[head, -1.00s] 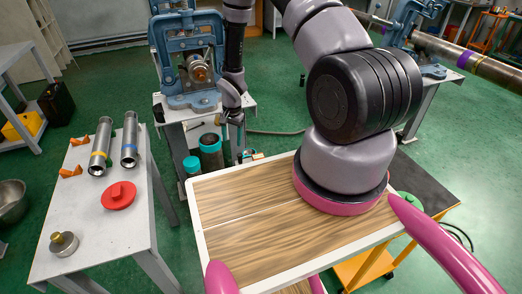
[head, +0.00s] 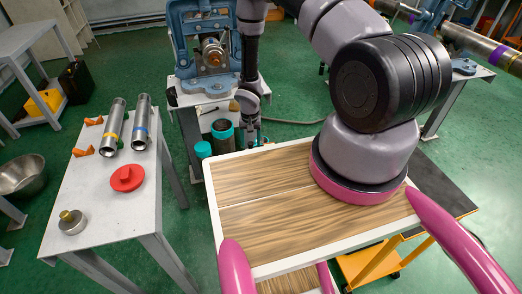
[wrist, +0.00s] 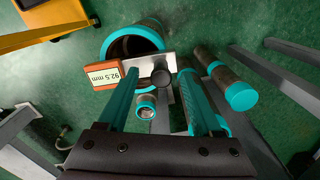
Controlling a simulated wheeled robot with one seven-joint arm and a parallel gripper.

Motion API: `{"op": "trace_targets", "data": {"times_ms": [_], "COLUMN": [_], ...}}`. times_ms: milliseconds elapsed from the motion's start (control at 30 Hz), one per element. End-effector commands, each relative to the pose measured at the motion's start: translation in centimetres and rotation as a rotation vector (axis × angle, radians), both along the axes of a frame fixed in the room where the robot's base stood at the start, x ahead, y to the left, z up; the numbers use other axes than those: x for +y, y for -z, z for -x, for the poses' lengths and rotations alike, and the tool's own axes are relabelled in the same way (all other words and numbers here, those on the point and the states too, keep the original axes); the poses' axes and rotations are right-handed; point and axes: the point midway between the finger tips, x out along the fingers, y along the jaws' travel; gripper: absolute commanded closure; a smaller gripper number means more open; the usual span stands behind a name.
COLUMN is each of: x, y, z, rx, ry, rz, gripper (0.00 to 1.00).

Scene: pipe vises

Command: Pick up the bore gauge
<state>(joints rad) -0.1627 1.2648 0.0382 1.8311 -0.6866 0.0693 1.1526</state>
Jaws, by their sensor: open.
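The bore gauge looks to be the grey plate with a dark round knob (wrist: 162,77) and an orange-framed readout (wrist: 104,74) marked 92.5 mm, in the wrist view. My gripper (wrist: 160,80) is open there, its teal fingers reaching forward on both sides of the knob. I see no clear contact, and the depth gap is hard to judge. In the head view my gripper (head: 252,138) hangs down just behind the wood-topped tray, and the gauge is too small and covered to make out.
A dark pipe with a teal rim (wrist: 135,38) stands beside the gauge, with a teal-ended tube (wrist: 238,88) on the right. The wood-topped tray (head: 250,268) is in front. A blue vise (head: 205,45) stands behind. The left table (head: 100,190) holds pipes and a red disc.

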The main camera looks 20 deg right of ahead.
Motion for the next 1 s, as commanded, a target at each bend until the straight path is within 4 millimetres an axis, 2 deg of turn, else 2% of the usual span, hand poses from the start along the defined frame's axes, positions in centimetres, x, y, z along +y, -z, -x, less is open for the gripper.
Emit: {"op": "trace_targets", "data": {"times_ms": [100,333,367,500,533,1000], "x": [0.08,0.09,0.09,0.09,0.09,0.08], "y": [1.08,1.20,1.20,1.18,1.18,1.16], "z": [0.03,-0.02,-0.02,-0.02,-0.02,-0.03], "rx": [0.000,-0.001,-0.001,-0.001,-0.001,-0.001], "ry": [-0.001,0.000,0.000,0.000,0.000,0.000], "rz": [-0.001,-0.001,-0.001,-0.001,-0.001,-0.001], "gripper": [0.33,0.33,0.37,0.91,1.00,1.00]}}
